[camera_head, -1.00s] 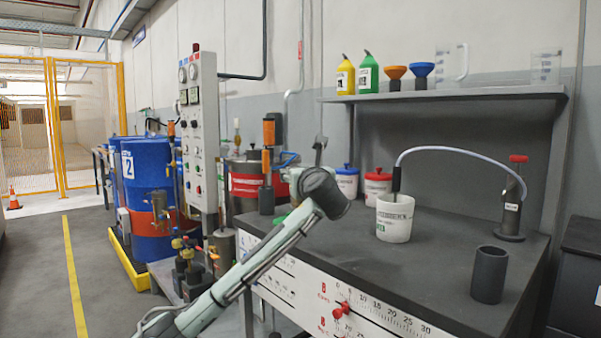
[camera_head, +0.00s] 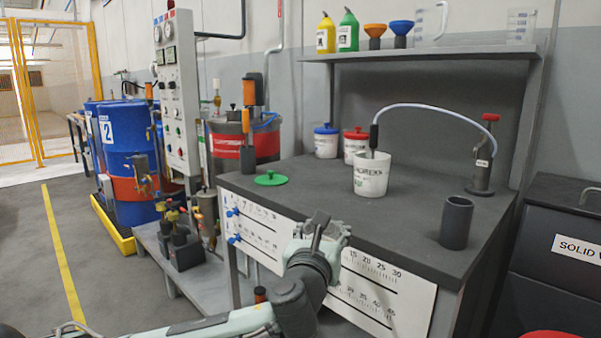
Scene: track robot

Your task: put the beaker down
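A clear beaker (camera_head: 521,28) with faint markings stands upright at the right end of the shelf. A clear jug with a handle (camera_head: 441,22) stands left of it. No gripper touches either. My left gripper (camera_head: 319,232) is in front of the workbench's front edge, low and well below the shelf. It is seen from behind, and its fingertips are not clear enough to show whether it is open or shut. I see no beaker in it. My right gripper is not in view.
The dark bench top (camera_head: 330,200) holds a green lid (camera_head: 271,179), a white tub (camera_head: 371,175) with a hose in it, a dark cylinder (camera_head: 456,223) and a red-handled pump (camera_head: 483,165). The shelf (camera_head: 420,54) also holds bottles and funnels. Bare bench lies between lid and cylinder.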

